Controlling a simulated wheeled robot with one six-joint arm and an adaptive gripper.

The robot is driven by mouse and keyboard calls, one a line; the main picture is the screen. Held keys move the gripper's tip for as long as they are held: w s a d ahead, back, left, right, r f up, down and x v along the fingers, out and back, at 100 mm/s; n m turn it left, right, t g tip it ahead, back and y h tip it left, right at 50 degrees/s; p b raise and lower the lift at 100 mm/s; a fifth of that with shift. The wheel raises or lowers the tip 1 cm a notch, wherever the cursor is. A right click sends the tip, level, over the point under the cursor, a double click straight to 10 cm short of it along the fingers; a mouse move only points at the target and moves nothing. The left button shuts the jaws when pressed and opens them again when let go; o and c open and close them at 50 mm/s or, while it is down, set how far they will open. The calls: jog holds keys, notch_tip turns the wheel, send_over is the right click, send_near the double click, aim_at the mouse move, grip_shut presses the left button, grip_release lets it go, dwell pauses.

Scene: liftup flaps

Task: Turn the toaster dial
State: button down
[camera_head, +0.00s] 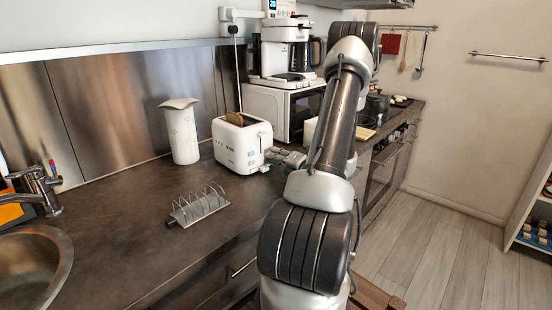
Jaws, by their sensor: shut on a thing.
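A white toaster (240,143) stands on the dark counter, with a slice of bread showing in its top slot. My gripper (272,159) is at the right end of the toaster, low on its end face, with my arm reaching in from the right. The fingers are small and partly hidden in this view. They are shut at the toaster's end, where the dial is. The dial itself is covered by the fingers, so its angle cannot be told.
A metal toast rack (200,207) stands in front of the toaster, and a white jug (181,132) stands left of it. A microwave (270,108) with a coffee maker (287,50) on top is behind. The counter (120,225) is clear at front left.

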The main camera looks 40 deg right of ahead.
jog(key=m, duration=0.5)
jog(key=shift+d+y, duration=0.1)
jog(key=shift+y, duration=0.3)
jog(key=m, duration=0.5)
jog(key=shift+f+m, duration=0.1)
jog(key=shift+m, duration=0.2)
jog(key=c, duration=1.6)
grip_release()
jog(key=shift+o, duration=0.2)
jog(key=s, duration=1.2)
jog(key=shift+d+r, duration=0.2)
